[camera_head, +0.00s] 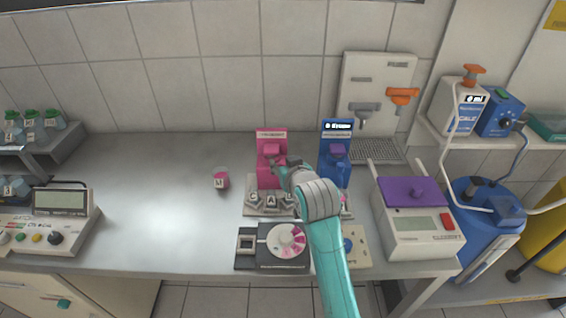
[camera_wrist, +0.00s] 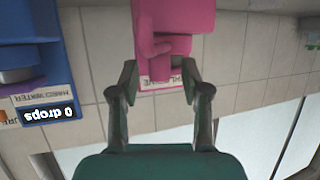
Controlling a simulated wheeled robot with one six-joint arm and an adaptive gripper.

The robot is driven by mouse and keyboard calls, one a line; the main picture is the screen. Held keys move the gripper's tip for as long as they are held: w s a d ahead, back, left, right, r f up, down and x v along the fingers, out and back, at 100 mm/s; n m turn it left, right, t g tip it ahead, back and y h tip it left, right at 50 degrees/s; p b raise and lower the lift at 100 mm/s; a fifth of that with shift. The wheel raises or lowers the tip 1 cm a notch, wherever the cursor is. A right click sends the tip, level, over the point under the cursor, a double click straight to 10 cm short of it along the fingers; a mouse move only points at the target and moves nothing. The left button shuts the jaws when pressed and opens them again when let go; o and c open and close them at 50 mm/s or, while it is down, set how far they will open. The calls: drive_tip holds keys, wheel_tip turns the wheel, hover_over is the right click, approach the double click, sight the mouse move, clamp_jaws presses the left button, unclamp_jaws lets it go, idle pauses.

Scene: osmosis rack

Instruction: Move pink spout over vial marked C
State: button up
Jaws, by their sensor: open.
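The pink dispenser (camera_head: 265,135) stands at the back of the bench, its spout (camera_head: 271,149) facing forward. Below it is a rack (camera_head: 250,211) with several small lettered vials. The leftmost vial (camera_head: 255,199) has a letter that looks like C or G, too small to be sure. My gripper (camera_head: 283,168) is at the dispenser's right front, and my arm hides the rack's right part. In the wrist view, which looks inverted, my gripper (camera_wrist: 159,78) is open, with the pink spout (camera_wrist: 155,48) between and just beyond its fingers. I cannot tell whether they touch it.
A blue dispenser (camera_head: 336,145) stands close right of the pink one; its display reads 0 drops in the wrist view. A pink vial (camera_head: 221,179) stands left of the rack. A black device with a round dial (camera_head: 286,241) lies in front. A purple-topped scale (camera_head: 413,191) is right.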

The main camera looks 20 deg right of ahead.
sight(266, 165)
drive_tip(key=shift+w+f, duration=0.2)
drive_tip(key=shift+w, duration=0.25)
clamp_jaws()
drive_tip(key=shift+a+h, duration=0.2)
drive_tip(key=shift+h, duration=0.1)
drive_tip(key=a+m+h, duration=0.1)
drive_tip(key=m+h, duration=0.1)
drive_tip(key=a+m+g+h, duration=0.1)
drive_tip(key=m+h, duration=0.1)
drive_tip(key=shift+w+a+m+g+h, duration=0.1)
drive_tip(key=shift+a+m+g+h, duration=0.3)
drive_tip(key=shift+m+h, duration=0.35)
drive_tip(key=shift+w+a+m+g+h, duration=0.1)
drive_tip(key=shift+a+m+g+h, duration=0.2)
drive_tip(key=shift+m+g+h, duration=0.35)
drive_tip(key=shift+w+a+m+g+h, duration=0.1)
drive_tip(key=shift+a+m+g+h, duration=0.25)
drive_tip(key=shift+m+h, duration=0.45)
